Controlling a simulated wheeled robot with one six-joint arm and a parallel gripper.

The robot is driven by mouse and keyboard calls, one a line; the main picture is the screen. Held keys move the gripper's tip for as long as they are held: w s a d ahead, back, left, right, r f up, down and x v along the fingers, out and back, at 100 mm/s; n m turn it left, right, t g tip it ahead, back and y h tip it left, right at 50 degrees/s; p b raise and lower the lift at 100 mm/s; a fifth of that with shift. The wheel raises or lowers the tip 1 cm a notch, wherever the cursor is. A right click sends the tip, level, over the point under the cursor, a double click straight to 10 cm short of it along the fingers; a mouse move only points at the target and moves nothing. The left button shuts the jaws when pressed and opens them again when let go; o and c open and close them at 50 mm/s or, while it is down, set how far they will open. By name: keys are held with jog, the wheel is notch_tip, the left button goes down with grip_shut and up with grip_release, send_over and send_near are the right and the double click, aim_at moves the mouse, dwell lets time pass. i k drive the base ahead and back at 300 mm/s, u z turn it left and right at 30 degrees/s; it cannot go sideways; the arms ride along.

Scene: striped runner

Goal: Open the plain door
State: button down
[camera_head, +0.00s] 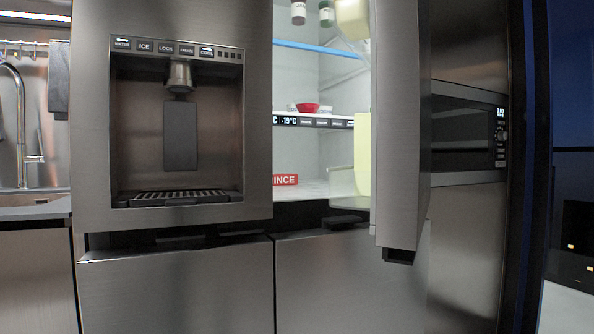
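The plain door (400,140) is the steel right door of a large fridge. It stands swung open toward me, seen nearly edge-on, and its lower corner juts out over the drawer front. The fridge's left door (255,120), with the water and ice dispenser (180,130), is shut. The lit interior (320,85) shows between the two doors. My gripper is not in this view, so whether it touches the door cannot be told.
Inside are a red bowl (307,107) on a shelf and a red label (285,180) below. Steel drawers (175,290) lie under the doors. A built-in oven (465,130) is right of the open door. A sink with a tap (20,110) is far left.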

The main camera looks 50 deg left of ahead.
aim_at(400, 67)
jog(key=k, duration=0.9)
jog(key=u, duration=0.65)
jog(key=i, duration=0.95)
jog(key=u, duration=0.8)
